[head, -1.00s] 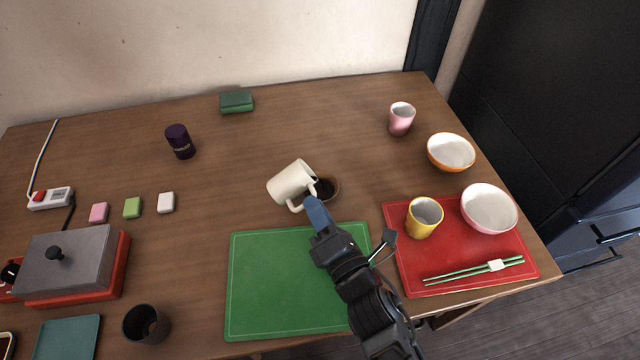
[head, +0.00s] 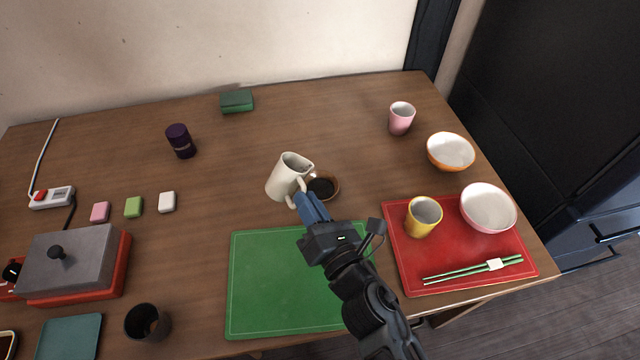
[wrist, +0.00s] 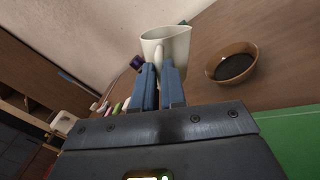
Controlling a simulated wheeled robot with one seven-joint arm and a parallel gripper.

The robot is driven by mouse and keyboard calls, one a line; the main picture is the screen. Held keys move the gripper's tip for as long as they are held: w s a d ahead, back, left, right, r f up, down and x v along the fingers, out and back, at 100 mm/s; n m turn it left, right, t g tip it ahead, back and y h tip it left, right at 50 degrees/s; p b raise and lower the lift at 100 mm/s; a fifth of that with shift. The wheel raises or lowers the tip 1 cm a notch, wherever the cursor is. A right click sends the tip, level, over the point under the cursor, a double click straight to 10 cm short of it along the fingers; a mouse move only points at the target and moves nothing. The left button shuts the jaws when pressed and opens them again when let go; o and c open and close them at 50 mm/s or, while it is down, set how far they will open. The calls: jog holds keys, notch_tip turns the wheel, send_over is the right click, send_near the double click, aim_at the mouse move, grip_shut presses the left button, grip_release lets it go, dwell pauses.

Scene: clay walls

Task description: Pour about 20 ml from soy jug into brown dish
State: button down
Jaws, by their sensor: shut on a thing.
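The soy jug (head: 283,180) is a cream-white pitcher with a handle and a spout, tilted slightly towards the right in the head view. My gripper (head: 309,205) is shut on its handle with blue fingers; in the wrist view the fingers (wrist: 160,88) close on the handle below the jug's rim (wrist: 166,36). The brown dish (head: 331,185) is just right of the jug and holds dark liquid. It also shows in the wrist view (wrist: 250,72), right of the jug and apart from it. No stream of liquid shows between them.
A green mat (head: 285,290) lies in front of the dish. A red mat (head: 405,265) at the right bears a yellow cup (head: 422,222), a white-and-pink bowl (head: 488,210) and green chopsticks (head: 455,273). A dark purple canister (head: 180,142) stands at the back left.

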jog(key=shift+s+a+r+n, duration=0.1)
jog(key=shift+a+n, duration=0.05)
jog(key=shift+n, duration=0.15)
dwell(0.6)
